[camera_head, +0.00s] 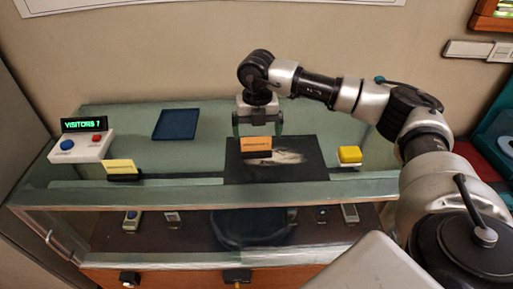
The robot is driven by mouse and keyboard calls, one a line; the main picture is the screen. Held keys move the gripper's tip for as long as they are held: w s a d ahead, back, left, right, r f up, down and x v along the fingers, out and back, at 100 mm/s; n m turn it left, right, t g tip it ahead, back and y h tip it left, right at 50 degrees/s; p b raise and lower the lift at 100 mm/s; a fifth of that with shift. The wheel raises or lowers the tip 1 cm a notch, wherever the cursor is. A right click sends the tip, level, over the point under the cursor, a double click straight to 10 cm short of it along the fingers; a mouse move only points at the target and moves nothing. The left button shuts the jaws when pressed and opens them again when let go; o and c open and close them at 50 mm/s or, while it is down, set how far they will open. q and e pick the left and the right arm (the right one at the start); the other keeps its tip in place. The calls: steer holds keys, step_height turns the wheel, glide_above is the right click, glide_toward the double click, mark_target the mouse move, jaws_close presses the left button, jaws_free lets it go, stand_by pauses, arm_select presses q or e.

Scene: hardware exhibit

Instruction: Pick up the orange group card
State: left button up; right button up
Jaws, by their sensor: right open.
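An orange card (257,144) with small dark lettering stands in a black holder on a dark mat (302,172) on top of the glass case. My right gripper (258,124) points down just above and behind the orange card in the picture. Its two fingers are spread wide and nothing shows between them; I cannot tell whether they touch the card. My left gripper is out of view.
A visitor counter (82,147) with blue and red buttons stands at the left. A dark blue tray (176,125) lies behind. A yellow block (349,155) on a white base is right of the mat. The glass case (200,190) has a front edge; small devices lie inside.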

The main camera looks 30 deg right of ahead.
mark_target(256, 150)
steer(key=shift+w+f+p, duration=0.15)
steer(key=shift+f+p, duration=0.15)
steer(key=shift+f, duration=0.05)
step_height(256, 150, down, 4)
steer(key=shift+a+r+p, duration=0.1)
steer(key=shift+r+p, duration=0.1)
steer(key=shift+p, duration=0.9)
steer(key=shift+f, duration=0.55)
steer(key=shift+c, duration=1)
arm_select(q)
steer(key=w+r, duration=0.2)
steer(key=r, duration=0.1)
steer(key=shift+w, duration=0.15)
arm_select(e)
steer(key=c, duration=0.5)
